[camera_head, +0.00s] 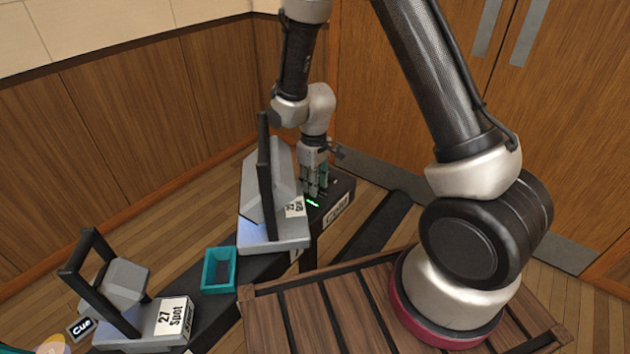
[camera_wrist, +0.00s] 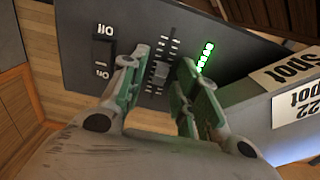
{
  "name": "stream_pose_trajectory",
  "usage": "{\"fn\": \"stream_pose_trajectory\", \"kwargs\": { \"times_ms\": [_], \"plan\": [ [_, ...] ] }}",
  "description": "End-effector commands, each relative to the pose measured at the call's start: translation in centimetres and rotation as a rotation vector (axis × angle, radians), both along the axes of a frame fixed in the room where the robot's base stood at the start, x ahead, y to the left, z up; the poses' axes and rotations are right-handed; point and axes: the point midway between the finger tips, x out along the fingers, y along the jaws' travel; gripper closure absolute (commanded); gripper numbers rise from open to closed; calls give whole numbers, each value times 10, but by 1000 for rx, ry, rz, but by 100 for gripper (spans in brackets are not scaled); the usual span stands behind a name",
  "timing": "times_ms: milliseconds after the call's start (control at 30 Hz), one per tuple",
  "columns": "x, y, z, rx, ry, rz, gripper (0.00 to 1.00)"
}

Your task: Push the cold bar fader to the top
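The dark box with the "Cold" label (camera_head: 337,211) stands at the far end of the bench in the head view. Its dark panel (camera_wrist: 215,28) fills the upper wrist view, with a fader track and white scale marks (camera_wrist: 171,48). A small grey fader cap (camera_wrist: 160,73) appears on the track between my fingertips, partly hard to make out. My gripper (camera_wrist: 160,68) is open, with one finger on each side of the track. I cannot tell whether either finger touches the cap. In the head view my gripper (camera_head: 315,182) is low over the box.
A lit green bar (camera_wrist: 205,56) and an on/off switch (camera_wrist: 103,50) flank the track. A grey spot lamp (camera_head: 272,230) stands close beside the box. A teal tray (camera_head: 218,270) and another lamp (camera_head: 165,325) are nearer. A slatted wooden surface (camera_head: 335,310) is in front.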

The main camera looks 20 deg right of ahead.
Motion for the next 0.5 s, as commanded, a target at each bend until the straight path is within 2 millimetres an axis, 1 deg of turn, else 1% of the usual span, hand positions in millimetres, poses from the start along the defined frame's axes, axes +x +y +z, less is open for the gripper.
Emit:
{"fn": "stream_pose_trajectory", "kwargs": {
  "times_ms": [167, 267, 367, 400, 500],
  "plan": [
    [-6, -4, 0, -1, 1, 0, 67],
    [-17, -12, 0, -1, 1, -1, 67],
    [-33, -24, 0, -1, 1, -2, 67],
    [-29, -21, 12, 2, -6, 0, 67],
    [-28, -21, 35, 2, -7, 0, 67]
  ]
}}
